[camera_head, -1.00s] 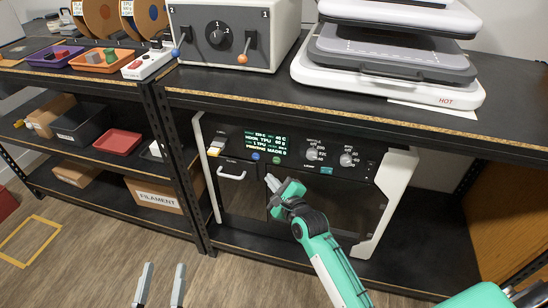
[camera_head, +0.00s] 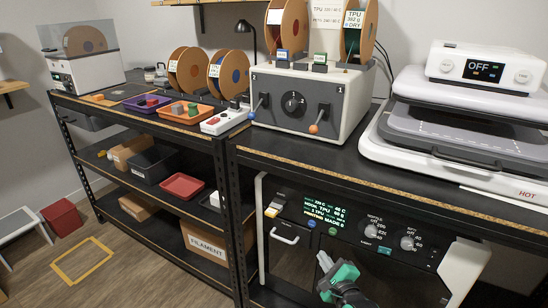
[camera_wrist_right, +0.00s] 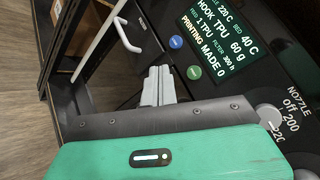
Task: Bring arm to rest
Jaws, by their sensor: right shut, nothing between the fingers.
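My right gripper (camera_head: 325,262) shows at the bottom of the head view, green and dark with light grey fingers. Its fingers are together with nothing between them. It is in front of the black printer (camera_head: 290,255) on the shelf under the bench, just below the blue button (camera_head: 311,224) and the green button (camera_head: 332,231). In the right wrist view the shut fingers (camera_wrist_right: 158,85) point at the printer front below the blue button (camera_wrist_right: 176,42) and the green button (camera_wrist_right: 194,72). Whether they touch it I cannot tell. My left gripper is out of view.
The bench above holds a grey control box (camera_head: 300,100) with two levers and a white heat press (camera_head: 470,120). Spools (camera_head: 188,70), a purple tray (camera_head: 146,103) and an orange tray (camera_head: 185,113) stand left. Open floor (camera_head: 130,262) shows at lower left.

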